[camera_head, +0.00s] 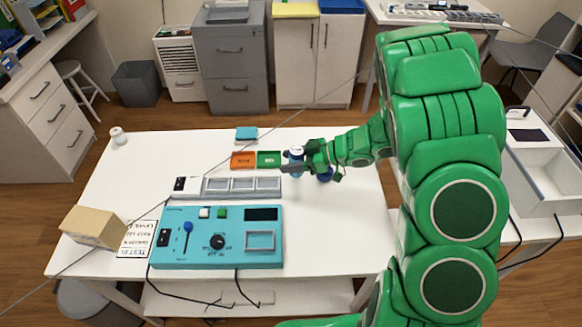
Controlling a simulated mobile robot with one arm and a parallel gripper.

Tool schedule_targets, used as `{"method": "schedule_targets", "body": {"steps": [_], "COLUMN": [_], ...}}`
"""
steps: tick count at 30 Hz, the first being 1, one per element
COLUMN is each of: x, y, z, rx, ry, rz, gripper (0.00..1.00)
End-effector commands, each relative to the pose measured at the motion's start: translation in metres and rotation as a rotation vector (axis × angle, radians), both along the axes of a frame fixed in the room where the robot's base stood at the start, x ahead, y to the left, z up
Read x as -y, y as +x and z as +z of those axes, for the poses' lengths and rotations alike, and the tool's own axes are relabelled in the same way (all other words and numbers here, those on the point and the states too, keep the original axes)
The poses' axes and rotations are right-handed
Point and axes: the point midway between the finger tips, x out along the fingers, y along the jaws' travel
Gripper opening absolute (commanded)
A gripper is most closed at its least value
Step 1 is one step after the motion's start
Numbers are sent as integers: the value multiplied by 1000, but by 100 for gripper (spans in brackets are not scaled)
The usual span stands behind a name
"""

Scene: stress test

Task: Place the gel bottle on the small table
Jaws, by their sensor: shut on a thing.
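My gripper (304,164), at the end of my green arm, is over the right half of the white table (340,225). It is shut on a small blue and white bottle-like object (295,153), which looks like the gel bottle; the fingers hide part of it. I cannot tell whether its base touches the table. A small dark blue round thing (326,175) shows just behind the fingers on the right. A white small bottle or jar (117,136) stands alone at the table's far left corner. I cannot tell which surface is the small table.
A teal control panel (180,253) and a grey three-bay tray (230,194) are on the table's front middle. Orange (243,160) and green (268,159) trays are left of my gripper. A cardboard box (92,227) is front left. The table's right side is clear.

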Motion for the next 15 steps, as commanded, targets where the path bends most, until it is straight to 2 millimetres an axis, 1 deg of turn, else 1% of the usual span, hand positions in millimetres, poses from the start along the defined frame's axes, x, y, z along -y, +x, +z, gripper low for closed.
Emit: {"method": "schedule_targets", "body": {"steps": [5,12,15], "x": [-1,-1,-1], "y": [3,4,4], "z": [-5,-27,-33], "rx": [-1,-5,-3], "ry": [1,1,0], "rz": [0,-2,-1], "gripper": [16,16,16]}}
